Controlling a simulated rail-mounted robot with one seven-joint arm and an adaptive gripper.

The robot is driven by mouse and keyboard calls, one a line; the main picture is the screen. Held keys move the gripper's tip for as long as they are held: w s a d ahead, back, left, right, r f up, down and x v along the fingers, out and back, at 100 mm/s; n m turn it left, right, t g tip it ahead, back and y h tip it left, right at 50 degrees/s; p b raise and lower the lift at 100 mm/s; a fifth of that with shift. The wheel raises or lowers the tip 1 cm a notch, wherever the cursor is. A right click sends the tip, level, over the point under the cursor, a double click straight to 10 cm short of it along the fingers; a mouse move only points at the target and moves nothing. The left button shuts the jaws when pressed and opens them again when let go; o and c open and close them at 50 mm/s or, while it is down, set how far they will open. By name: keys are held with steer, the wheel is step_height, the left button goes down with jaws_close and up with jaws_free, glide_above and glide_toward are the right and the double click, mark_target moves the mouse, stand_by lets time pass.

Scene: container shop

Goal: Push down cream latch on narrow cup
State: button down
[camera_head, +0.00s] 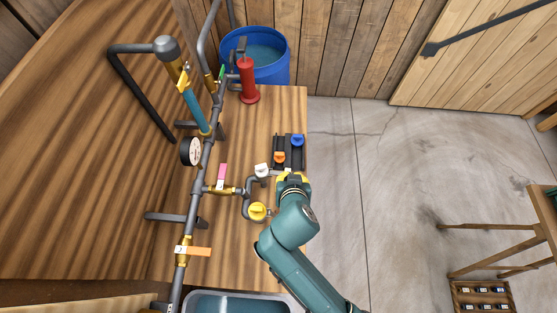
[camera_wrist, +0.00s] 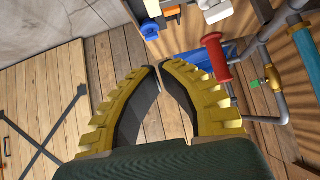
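A small cream-white cap (camera_head: 262,170) sits on top of a fitting at the bench's right side, just left of my gripper (camera_head: 290,178). It looks like the cream latch, but the cup under it is too small to make out. A cream-white part also shows at the top of the wrist view (camera_wrist: 216,12), cut by the frame edge. In the wrist view my gripper (camera_wrist: 158,67) has yellow ribbed fingers with dark pads. Their tips come together with nothing between them. My gripper is apart from the cream cap.
Beyond my gripper is a dark rack with an orange part (camera_head: 280,157) and a blue part (camera_head: 297,140). A yellow knob (camera_head: 257,211) and a pink-handled valve (camera_head: 222,172) stand left. A red cylinder (camera_head: 248,82) and blue barrel (camera_head: 268,62) are farther back.

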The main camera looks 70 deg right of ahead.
steer(key=shift+s+d, duration=0.1)
steer(key=shift+s, duration=0.15)
glide_above(290, 171)
steer(key=a, duration=0.1)
steer(key=f, duration=0.4)
steer(key=f+b, duration=0.1)
steer(key=f, duration=0.2)
steer(key=shift+s, duration=0.35)
step_height(290, 171, down, 3)
steer(key=shift+w+r, duration=0.1)
steer(key=shift+r, duration=0.05)
steer(key=shift+f, duration=0.6)
